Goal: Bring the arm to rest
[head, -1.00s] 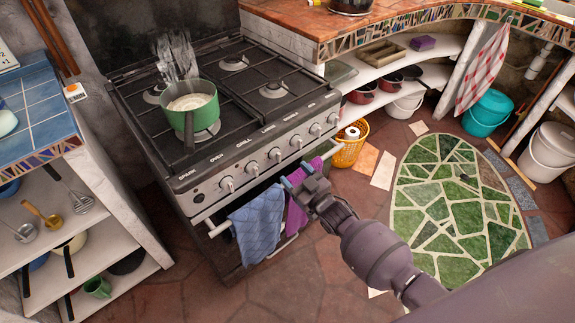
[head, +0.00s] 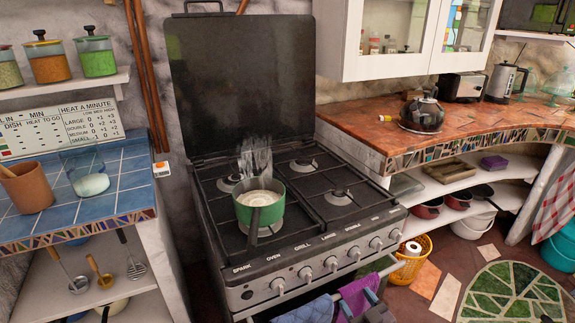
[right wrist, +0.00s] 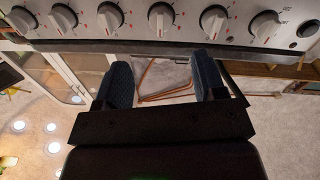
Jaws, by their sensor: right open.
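The row of stove knobs (right wrist: 160,19) lies beyond the fingers at the top of that view. My left gripper is not in view.
A green pot (head: 268,211) with pale contents steams on the stove (head: 315,240). A blue towel (head: 304,313) hangs beside the purple one. An orange basket (head: 410,262) stands on the floor right of the stove. A tiled counter (head: 118,190) is at left.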

